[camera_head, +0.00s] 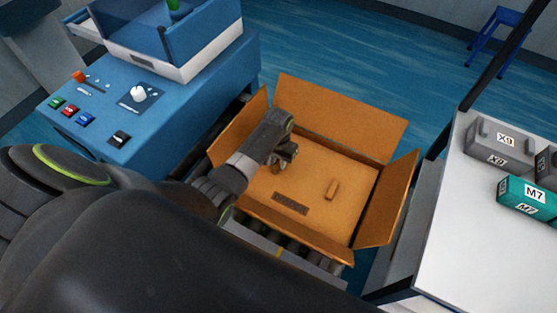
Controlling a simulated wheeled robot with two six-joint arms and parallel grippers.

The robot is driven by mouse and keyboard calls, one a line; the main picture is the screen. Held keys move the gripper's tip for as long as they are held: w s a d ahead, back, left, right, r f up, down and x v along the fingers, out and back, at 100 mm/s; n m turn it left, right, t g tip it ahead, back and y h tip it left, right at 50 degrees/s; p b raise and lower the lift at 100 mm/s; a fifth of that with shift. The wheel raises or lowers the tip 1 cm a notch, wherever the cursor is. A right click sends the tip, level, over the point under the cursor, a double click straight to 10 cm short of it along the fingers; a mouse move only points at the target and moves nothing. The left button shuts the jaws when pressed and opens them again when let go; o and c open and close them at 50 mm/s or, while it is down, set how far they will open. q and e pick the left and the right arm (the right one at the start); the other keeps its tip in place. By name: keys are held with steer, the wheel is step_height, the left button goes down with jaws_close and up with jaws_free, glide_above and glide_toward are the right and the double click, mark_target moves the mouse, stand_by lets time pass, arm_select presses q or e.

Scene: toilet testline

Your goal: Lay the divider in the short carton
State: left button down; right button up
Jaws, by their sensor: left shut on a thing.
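The short carton (400,203) stands open in the middle of the view, its flaps folded outward. The divider (318,213), a flat tan sheet with a small raised tab and a dark rectangular patch, lies level inside the carton's walls. Whether it rests on anything below is hidden. My left gripper (284,160) reaches in over the carton's left side, fingers down, shut on a part of the divider near its far left. The fingers partly cover the gripped spot. My right gripper is not in view.
A blue machine (190,100) with buttons and a white knob stands at the left, close to the carton. A white table (465,240) at the right bears grey X9 boxes (497,143) and a teal M7 box (525,196). Rollers (290,250) show below the carton's near side.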

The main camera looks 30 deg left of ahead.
arm_select(q)
steer(key=shift+f, duration=0.4)
stand_by(0.3)
steer(key=c, duration=1.2)
jaws_free()
step_height(320, 180, up, 18)
steer(key=shift+f+p, duration=0.25)
steer(key=shift+p, duration=0.2)
steer(key=shift+r, duration=0.1)
